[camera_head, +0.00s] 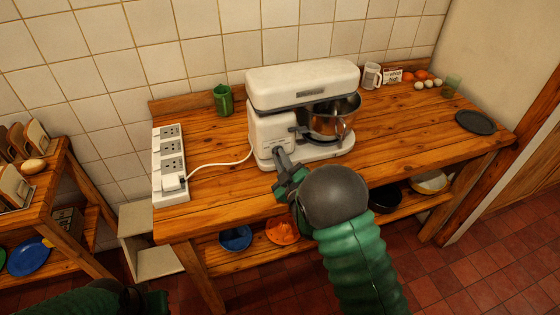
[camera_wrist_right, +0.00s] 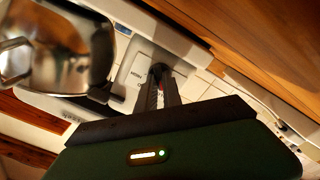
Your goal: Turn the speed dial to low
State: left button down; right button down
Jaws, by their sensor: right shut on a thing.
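A white stand mixer (camera_head: 300,88) with a steel bowl (camera_head: 333,117) stands on the wooden counter. It also shows in the wrist view, its white side panel (camera_wrist_right: 137,72) ahead of my fingers and the bowl (camera_wrist_right: 60,45) to the left. My right gripper (camera_head: 279,155) reaches the lower front of the mixer's base. In the wrist view my right gripper (camera_wrist_right: 160,70) has its fingers close together against that panel, at the speed dial. The dial is mostly hidden by the fingertips, and its setting cannot be read. Only part of my left arm shows at the bottom left.
A white power strip (camera_head: 169,160) lies left of the mixer, with a white cord (camera_head: 222,164) running to it. A white mug (camera_head: 372,76), eggs and a dark plate (camera_head: 475,122) are to the right. The counter's right part is mostly clear.

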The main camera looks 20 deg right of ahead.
jog(key=shift+s+f+m+b, duration=0.15)
jog(key=shift+m+b, duration=0.15)
jog(key=shift+m, duration=0.4)
jog(key=shift+w+f+m+b, duration=0.1)
jog(key=shift+f+m+b, duration=0.15)
jog(key=shift+m, duration=0.45)
jog(key=shift+s+f+m+b, duration=0.1)
jog(key=shift+m+b, duration=0.25)
jog(key=shift+m, duration=0.35)
jog(key=c, duration=1.7)
grip_release()
jog(key=shift+o, duration=1)
jog(key=shift+w+d+r, duration=0.1)
jog(key=shift+w, duration=0.1)
jog(key=shift+s+r, duration=0.1)
jog(key=shift+r, duration=0.05)
